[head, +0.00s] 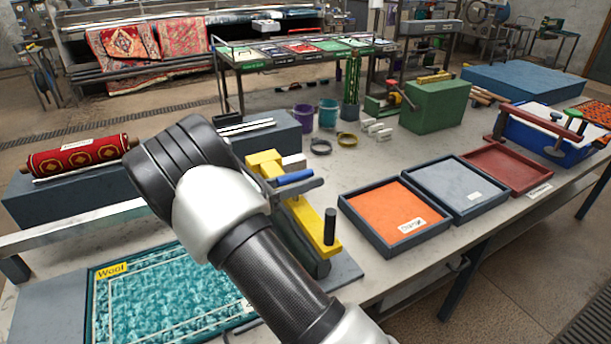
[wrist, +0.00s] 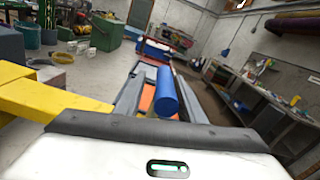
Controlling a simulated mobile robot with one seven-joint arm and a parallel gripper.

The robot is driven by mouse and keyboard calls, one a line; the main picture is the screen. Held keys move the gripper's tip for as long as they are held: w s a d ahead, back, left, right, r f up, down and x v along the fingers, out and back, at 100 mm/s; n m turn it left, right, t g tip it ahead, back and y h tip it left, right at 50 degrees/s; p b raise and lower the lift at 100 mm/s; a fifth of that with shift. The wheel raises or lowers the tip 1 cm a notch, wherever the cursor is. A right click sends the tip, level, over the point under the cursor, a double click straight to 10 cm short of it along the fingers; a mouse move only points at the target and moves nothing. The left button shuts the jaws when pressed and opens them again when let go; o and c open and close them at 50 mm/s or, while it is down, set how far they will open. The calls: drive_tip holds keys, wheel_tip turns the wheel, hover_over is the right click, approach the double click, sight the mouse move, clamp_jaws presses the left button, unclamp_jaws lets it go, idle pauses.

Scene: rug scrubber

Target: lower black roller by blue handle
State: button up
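The blue handle (head: 295,178) sticks out beside the yellow frame (head: 312,222) of the press on the table. A dark roller (head: 312,262) shows partly below the yellow frame, which hides much of it. My gripper (head: 317,179) is at the handle, with its grey fingers on either side of it. In the wrist view, the blue handle (wrist: 166,95) lies between the two spread fingers of my gripper (wrist: 163,80), with gaps beside it. The gripper looks open. The yellow frame (wrist: 40,98) is close on the left there.
The teal wool rug (head: 165,300) lies at the front left. A rolled red rug (head: 80,157) rests on a grey block behind my arm. Orange, grey and red trays (head: 345,206) stand to the right. A short black post (head: 330,226) rises at the frame's near end.

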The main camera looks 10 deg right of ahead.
drive_tip(key=shift+r, duration=0.2)
drive_tip(key=shift+a, duration=0.25)
drive_tip(key=v, duration=1.7)
drive_tip(key=shift+b, duration=0.3)
drive_tip(key=shift+s, duration=0.15)
